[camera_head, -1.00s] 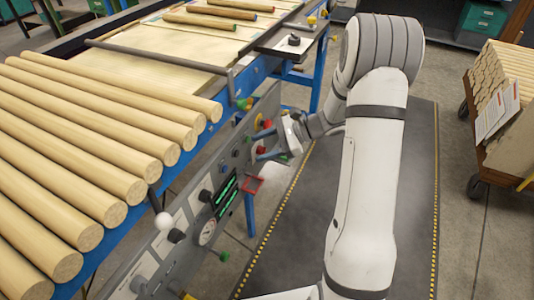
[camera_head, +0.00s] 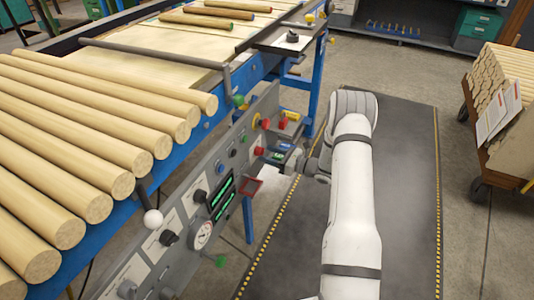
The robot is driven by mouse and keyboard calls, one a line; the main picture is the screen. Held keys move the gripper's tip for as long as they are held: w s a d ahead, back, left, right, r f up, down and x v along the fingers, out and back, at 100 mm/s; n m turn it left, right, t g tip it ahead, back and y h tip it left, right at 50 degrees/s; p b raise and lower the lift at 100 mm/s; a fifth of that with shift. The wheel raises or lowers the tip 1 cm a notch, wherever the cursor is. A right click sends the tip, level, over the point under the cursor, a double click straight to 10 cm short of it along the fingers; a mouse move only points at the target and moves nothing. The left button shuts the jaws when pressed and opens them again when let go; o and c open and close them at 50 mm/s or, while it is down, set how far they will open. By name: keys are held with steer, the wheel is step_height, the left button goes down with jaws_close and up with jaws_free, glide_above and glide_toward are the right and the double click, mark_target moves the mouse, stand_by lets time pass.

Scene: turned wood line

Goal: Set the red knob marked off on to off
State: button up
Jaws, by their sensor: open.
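A grey control panel (camera_head: 215,178) runs along the front of the blue-framed bench. Small red controls show at its far end: one on a yellow surround (camera_head: 265,124), and a lower one (camera_head: 259,151) close to my gripper. Their markings are too small to read, so I cannot tell which is the red knob marked off and on, or its setting. My gripper (camera_head: 284,155) is open, small in the view, just right of the lower red control and apart from it. My wrist and forearm partly cover it.
Several wooden rods lie on the bench at left. A red-rimmed square frame (camera_head: 250,187), a white ball-ended lever (camera_head: 153,218) and a round gauge (camera_head: 201,235) stick out along the panel. A wooden cart (camera_head: 497,140) stands at right. The dark floor mat (camera_head: 405,200) is clear.

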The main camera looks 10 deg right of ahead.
mark_target(260, 152)
steer(key=shift+x, duration=1.15)
